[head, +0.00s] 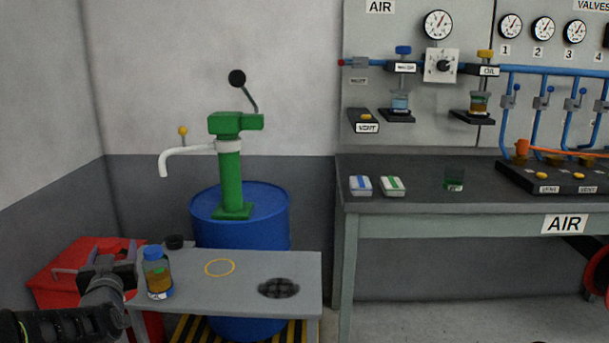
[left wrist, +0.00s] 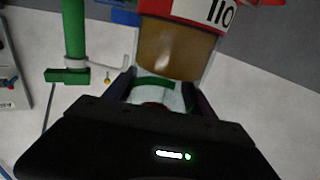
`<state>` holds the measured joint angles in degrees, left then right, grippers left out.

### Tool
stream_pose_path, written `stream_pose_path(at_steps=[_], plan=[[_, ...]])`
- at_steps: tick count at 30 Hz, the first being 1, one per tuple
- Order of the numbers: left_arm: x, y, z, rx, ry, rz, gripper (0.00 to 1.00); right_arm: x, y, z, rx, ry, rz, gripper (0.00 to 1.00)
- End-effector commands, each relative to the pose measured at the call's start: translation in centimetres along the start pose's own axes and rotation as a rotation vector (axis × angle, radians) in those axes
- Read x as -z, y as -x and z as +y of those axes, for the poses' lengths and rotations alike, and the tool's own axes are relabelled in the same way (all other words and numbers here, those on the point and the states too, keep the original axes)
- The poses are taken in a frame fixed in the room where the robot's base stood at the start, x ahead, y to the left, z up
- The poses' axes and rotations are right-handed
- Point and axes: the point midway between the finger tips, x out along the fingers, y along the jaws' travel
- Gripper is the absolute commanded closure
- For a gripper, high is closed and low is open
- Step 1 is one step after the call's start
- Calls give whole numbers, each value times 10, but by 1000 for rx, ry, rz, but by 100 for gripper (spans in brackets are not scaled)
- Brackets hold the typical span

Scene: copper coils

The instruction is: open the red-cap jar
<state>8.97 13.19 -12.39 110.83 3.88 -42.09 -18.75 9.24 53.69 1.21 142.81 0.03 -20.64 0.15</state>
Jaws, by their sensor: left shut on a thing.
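My left gripper (left wrist: 158,95) is shut on the red-cap jar (left wrist: 176,50). The left wrist view is upside down: the jar shows brown liquid, a red and white label at its base, and a green band and a bit of red between my fingers. My right gripper is not in view.
The grey table (head: 215,295) has a yellow ring (head: 219,267), a dark round patch (head: 279,288) and a small black cup (head: 174,242). A green pump (head: 231,180) stands on a blue drum (head: 268,206) behind. A red box (head: 58,262) is at the left.

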Motion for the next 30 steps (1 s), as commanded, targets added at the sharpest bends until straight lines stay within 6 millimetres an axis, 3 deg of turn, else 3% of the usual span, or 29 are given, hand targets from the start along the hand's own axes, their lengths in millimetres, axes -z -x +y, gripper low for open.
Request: stream_pose_path(at_steps=[11, 21, 30], plan=[[-26, 40, 75, -225, 0, -4, 100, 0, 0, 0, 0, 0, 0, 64], [-57, 116, 169, -535, 1, -5, 100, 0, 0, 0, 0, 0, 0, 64], [-73, 174, 218, -714, 2, -3, 100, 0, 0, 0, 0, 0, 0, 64]])
